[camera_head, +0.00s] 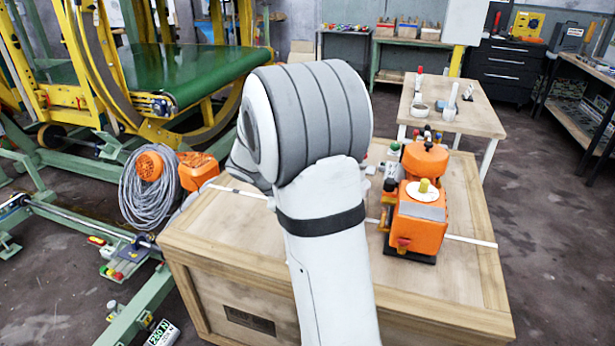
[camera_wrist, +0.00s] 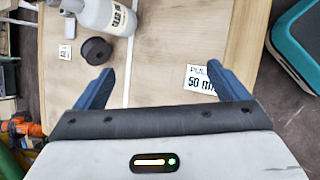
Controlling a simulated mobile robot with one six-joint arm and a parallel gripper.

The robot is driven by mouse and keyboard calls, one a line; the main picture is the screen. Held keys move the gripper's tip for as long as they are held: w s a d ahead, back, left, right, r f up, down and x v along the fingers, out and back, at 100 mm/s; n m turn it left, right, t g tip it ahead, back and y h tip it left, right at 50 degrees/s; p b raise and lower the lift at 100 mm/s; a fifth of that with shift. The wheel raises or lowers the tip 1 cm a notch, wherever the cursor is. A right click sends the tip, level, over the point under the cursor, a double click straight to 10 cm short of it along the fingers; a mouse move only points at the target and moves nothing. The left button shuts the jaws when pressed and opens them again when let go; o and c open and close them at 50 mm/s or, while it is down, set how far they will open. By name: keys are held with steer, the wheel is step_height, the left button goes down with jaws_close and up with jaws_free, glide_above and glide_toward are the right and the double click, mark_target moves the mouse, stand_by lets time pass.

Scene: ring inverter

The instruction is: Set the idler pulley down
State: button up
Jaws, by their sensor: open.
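A dark, squat round piece (camera_wrist: 97,50), which looks like the idler pulley, rests on a pale wooden top (camera_wrist: 165,50) in the wrist view. It lies just beyond the tip of the left finger, beside a white strip. My gripper (camera_wrist: 160,76) has its two blue fingers spread wide, with only bare wood and the strip between them. In the head view my arm hides the gripper and the pulley.
A teal object (camera_wrist: 297,45) is at right. In the head view an orange machine (camera_head: 420,215) stands on the wooden crate (camera_head: 465,250).

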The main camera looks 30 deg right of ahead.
steer(key=w+d+f+n+h, duration=0.1)
steer(key=w+d+f+n, duration=0.2)
steer(key=w+d+f, duration=0.1)
steer(key=w+d+f+n+t+h, duration=0.1)
steer(key=w+d+f+n+h, duration=0.1)
steer(key=w+d+f+n, duration=0.2)
steer(key=w+d+f+n+h, duration=0.2)
steer(key=w+d+f+n, duration=0.1)
steer(key=w+d, duration=0.3)
steer(key=shift+w+d+f+t+p, duration=0.15)
steer(key=shift+w+d+f+t, duration=0.05)
steer(key=shift+w+f, duration=0.2)
steer(key=shift+w+d+f+t+p, duration=0.15)
steer(key=shift+w+f+t, duration=0.05)
steer(key=shift+w+f, duration=0.2)
steer(key=shift+h, duration=0.3)
steer(key=x, duration=0.7)
steer(key=shift+w+d+r, duration=0.1)
steer(key=shift+w+d, duration=0.2)
steer(key=shift+d, duration=0.1)
steer(key=shift+r, duration=0.1)
steer(key=c, duration=1.6)
